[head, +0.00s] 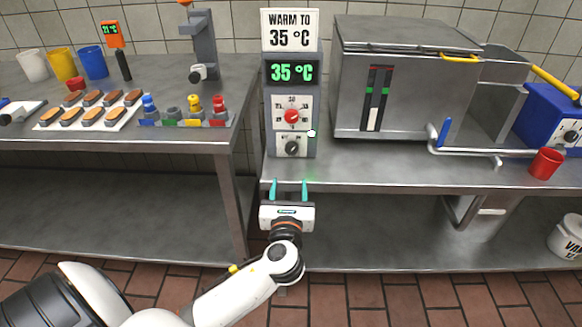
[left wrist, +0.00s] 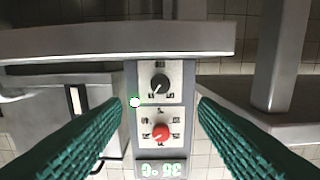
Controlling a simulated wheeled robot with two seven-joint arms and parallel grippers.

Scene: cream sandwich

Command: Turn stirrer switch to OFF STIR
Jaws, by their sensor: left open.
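The grey control post (head: 270,104) stands on the steel table and shows 35 °C on its green display (head: 292,71). A red knob (head: 292,116) sits on the upper dial plate. A black knob (head: 292,148) sits on the lower plate; its lettering is too small to read. In the left wrist view the picture is upside down, with the black knob (left wrist: 160,83) above the red knob (left wrist: 161,132). My left gripper (head: 289,188) is open and empty, below and in front of the post, with its teal fingers apart from both knobs. My right gripper is not in view.
The table's front edge (head: 420,187) lies just beyond my left gripper. A steel tank (head: 350,80) stands right of the post, with a pipe and a red cup (head: 546,163) farther right. The left table holds sandwich pieces and coloured pegs.

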